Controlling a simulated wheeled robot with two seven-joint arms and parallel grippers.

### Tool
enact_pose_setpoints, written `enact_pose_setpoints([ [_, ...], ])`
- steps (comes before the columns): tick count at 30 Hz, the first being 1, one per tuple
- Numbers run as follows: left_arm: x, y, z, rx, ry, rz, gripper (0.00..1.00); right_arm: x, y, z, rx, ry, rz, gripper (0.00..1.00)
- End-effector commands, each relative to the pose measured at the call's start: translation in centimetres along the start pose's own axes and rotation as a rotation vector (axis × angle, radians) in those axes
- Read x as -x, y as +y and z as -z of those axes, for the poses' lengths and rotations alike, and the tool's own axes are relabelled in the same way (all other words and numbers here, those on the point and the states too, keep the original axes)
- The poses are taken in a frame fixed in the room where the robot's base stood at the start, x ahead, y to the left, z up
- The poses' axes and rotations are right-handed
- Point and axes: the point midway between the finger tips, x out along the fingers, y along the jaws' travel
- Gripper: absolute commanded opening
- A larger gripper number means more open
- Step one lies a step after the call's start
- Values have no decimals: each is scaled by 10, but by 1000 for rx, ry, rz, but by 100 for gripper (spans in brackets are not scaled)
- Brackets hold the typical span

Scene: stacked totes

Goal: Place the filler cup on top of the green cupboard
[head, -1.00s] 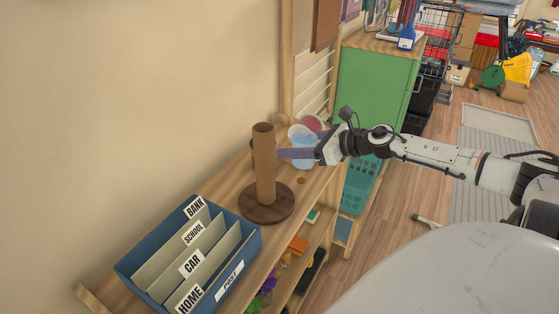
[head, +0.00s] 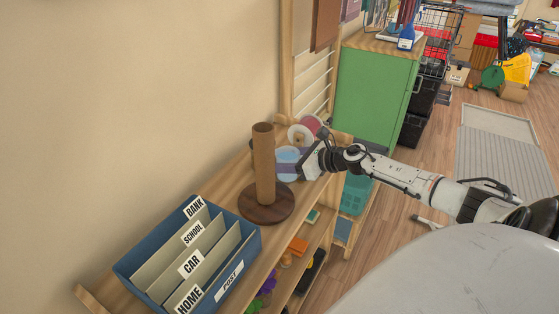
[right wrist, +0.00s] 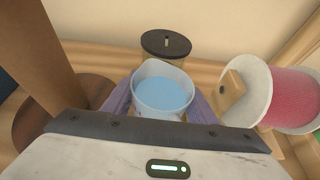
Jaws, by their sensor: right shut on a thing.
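The filler cup (right wrist: 162,92), a pale cup with light blue contents, stands upright between the purple fingers of my right gripper (right wrist: 160,98) in the right wrist view. In the head view the cup (head: 287,156) shows behind the cardboard post, partly covered by the fingers of my right gripper (head: 289,168). The gripper is shut on it, low over the wooden shelf top. The green cupboard (head: 372,95) stands behind, past the shelf's far end. My left gripper is out of view.
A cardboard post on a round dark base (head: 266,205) stands close to the gripper. A pink spool (right wrist: 295,98) and a dark-lidded jar (right wrist: 166,44) are near the cup. Books and a blue bottle (head: 406,38) occupy part of the cupboard top. A blue file box (head: 240,262) sits in front.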

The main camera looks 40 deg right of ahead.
Motion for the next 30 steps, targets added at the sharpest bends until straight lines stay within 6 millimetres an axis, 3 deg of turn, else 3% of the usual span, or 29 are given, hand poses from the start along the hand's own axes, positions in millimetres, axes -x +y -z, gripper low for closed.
enact_pose_setpoints([
  [8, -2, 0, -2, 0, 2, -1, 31, -1, 0, 2, 0, 0, 0, 23],
  [9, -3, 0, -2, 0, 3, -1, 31, -1, 0, 4, 0, 2, 0, 54],
  [12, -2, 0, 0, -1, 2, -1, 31, 0, 0, 3, -1, 1, 0, 71],
  [23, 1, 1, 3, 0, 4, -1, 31, 1, 0, -1, -1, 1, 0, 71],
  [30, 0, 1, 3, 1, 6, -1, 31, 25, 0, 3, 0, 6, 0, 71],
])
